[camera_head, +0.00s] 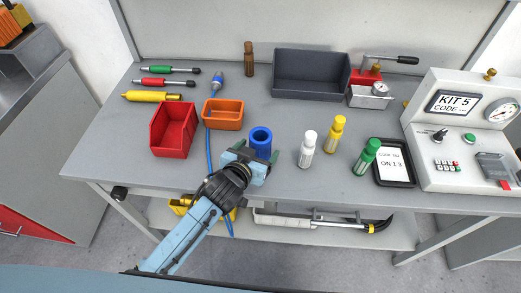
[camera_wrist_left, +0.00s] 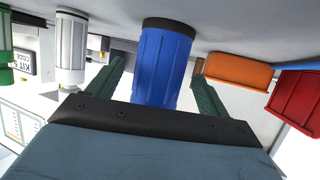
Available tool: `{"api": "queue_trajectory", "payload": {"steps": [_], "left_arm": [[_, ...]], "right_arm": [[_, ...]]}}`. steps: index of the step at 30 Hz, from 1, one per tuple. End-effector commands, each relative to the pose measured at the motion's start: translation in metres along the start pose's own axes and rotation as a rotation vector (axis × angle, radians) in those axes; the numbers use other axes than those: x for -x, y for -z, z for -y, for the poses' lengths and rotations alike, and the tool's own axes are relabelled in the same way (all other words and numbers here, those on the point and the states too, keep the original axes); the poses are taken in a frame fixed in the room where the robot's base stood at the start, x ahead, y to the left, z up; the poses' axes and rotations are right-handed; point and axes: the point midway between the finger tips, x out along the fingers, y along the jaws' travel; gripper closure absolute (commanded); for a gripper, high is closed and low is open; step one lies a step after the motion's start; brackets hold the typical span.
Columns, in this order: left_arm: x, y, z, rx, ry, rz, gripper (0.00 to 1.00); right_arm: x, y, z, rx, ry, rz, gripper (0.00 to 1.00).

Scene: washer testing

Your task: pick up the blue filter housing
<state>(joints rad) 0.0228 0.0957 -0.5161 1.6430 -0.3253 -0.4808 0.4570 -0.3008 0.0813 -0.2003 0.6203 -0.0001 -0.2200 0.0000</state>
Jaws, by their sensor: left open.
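The blue filter housing (camera_head: 261,141) is an upright cylinder with a dark opening in its top, standing on the grey table near the front edge. My left gripper (camera_head: 256,155) is open at the near side of the housing. In the left wrist view, which looks upside down, the ribbed housing (camera_wrist_left: 162,62) lies between the two green fingers of the left gripper (camera_wrist_left: 158,82), with a gap on each side. I cannot tell how far the fingers reach around it. My right gripper is not in view.
A white bottle (camera_head: 307,149), a yellow bottle (camera_head: 336,133) and a green bottle (camera_head: 366,157) stand to the right. An orange bin (camera_head: 222,115) and a red bin (camera_head: 158,133) are to the left. A dark grey bin (camera_head: 310,86) stands behind.

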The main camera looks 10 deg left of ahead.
Motion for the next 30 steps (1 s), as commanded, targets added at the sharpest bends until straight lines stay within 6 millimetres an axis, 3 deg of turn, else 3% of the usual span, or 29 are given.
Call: {"api": "queue_trajectory", "payload": {"steps": [6, 15, 30], "left_arm": [[-0.025, -0.001, 0.000, -0.001, 0.000, 0.000, 0.21], [-0.027, -0.001, 0.000, 0.000, 0.000, 0.000, 0.22], [-0.027, -0.001, 0.000, 0.000, 0.000, 0.001, 0.88]], "right_arm": [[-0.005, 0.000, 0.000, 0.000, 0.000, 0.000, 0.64], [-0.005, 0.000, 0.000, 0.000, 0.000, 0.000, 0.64], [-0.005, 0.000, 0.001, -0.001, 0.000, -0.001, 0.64]]}}
